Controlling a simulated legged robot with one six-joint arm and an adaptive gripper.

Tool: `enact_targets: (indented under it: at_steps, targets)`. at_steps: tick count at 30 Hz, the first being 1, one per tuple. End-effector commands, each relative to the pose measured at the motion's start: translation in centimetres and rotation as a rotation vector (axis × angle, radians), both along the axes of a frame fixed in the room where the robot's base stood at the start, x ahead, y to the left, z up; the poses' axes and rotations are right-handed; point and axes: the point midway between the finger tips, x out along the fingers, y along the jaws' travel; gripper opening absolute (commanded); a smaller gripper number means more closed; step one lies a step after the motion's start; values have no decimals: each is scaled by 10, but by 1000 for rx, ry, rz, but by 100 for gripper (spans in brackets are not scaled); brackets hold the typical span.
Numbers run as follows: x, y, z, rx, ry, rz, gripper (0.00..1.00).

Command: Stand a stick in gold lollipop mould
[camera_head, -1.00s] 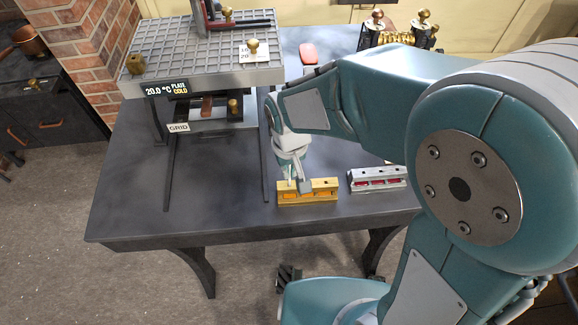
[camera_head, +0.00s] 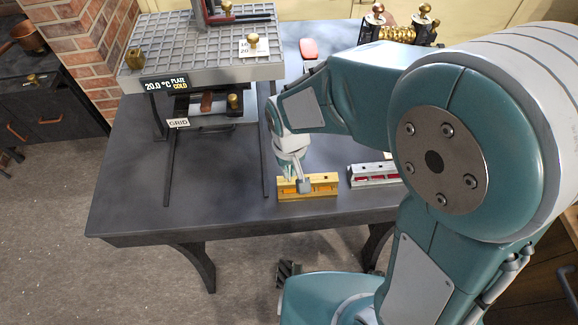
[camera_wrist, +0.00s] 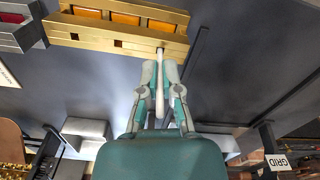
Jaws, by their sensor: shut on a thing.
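The gold lollipop mould (camera_head: 322,184) lies on the dark table, with orange fillings showing in the wrist view (camera_wrist: 88,30). My gripper (camera_wrist: 160,72) is shut on a thin white stick (camera_wrist: 160,88). In the wrist view the stick's far end meets the mould's near edge at its right part, in line with two dark holes to the left. I cannot tell whether the end is inside a hole. In the head view my gripper (camera_head: 292,176) is at the mould's left end and hides part of it; the stick is hard to make out there.
A silver mould (camera_head: 372,170) with red fillings stands right of the gold one. A gridded plate stand (camera_head: 205,60) with a display is at the back left. A pink object (camera_head: 308,48) and brass rollers (camera_head: 398,34) lie at the back. The table's left front is clear.

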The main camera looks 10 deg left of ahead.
Motion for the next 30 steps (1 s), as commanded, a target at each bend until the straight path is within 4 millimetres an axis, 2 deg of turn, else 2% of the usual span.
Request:
enact_targets:
  at_steps: [30]
  targets:
    - [0, 0, -22, 0, 1, 0, 0]
